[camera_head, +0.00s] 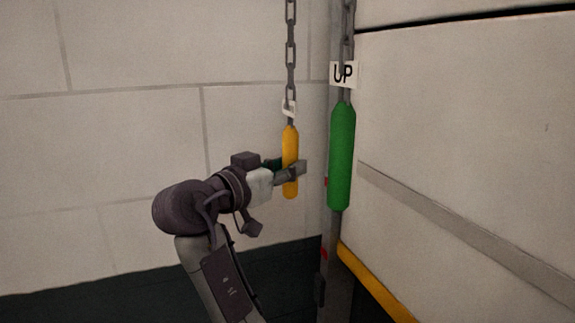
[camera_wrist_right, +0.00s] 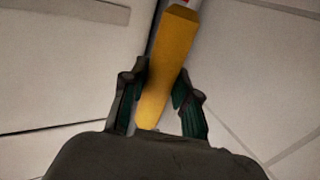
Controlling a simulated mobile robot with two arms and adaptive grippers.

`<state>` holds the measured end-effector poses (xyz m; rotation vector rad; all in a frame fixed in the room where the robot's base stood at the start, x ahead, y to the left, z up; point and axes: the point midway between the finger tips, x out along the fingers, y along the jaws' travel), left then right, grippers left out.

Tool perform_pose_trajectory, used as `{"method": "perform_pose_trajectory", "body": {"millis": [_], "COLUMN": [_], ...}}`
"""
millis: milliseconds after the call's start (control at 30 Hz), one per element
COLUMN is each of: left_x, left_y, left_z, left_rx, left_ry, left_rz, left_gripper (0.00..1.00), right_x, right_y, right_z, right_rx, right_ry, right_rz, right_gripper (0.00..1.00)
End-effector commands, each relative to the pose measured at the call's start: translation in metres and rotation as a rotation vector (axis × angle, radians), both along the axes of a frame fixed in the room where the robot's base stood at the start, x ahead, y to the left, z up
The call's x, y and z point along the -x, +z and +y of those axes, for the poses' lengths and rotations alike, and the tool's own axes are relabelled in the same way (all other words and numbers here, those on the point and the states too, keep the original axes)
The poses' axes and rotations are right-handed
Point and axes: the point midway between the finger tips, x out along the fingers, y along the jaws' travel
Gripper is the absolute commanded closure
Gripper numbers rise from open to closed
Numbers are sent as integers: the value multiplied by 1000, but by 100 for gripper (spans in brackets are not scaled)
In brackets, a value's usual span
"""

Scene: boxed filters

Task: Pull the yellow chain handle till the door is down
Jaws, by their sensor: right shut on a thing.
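The yellow chain handle (camera_head: 290,145) hangs upright from a grey chain (camera_head: 291,45) in the middle of the head view. My right gripper (camera_head: 290,172) is shut on the lower half of the yellow handle. In the right wrist view the yellow handle (camera_wrist_right: 167,65) runs between the two fingers of my right gripper (camera_wrist_right: 162,85). The door (camera_head: 470,130) is the large pale panel at the right, with a yellow strip (camera_head: 375,283) low on its left side. My left gripper is not in view.
A green handle (camera_head: 342,155) hangs on a second chain just right of the yellow one, under a white sign (camera_head: 343,74) reading "UP". A grey post (camera_head: 334,260) stands below it. A pale block wall (camera_head: 130,140) is behind, with a dark lower band.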

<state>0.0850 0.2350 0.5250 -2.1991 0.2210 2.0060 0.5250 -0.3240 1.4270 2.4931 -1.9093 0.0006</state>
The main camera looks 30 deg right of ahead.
Motion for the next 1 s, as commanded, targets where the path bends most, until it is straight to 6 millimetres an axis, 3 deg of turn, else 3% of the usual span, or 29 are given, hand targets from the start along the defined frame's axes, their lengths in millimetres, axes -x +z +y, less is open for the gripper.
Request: {"method": "perform_pose_trajectory", "body": {"millis": [33, 1000], "left_x": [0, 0], "left_y": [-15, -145], "left_z": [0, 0], "left_rx": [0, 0], "left_ry": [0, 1], "left_rz": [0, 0], "left_gripper": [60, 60], "right_x": [0, 0], "right_y": [-17, -163], "right_z": [0, 0], "right_rx": [-3, -5], "right_ry": [0, 0], "right_rz": [5, 8], "right_gripper": [100, 100]}}
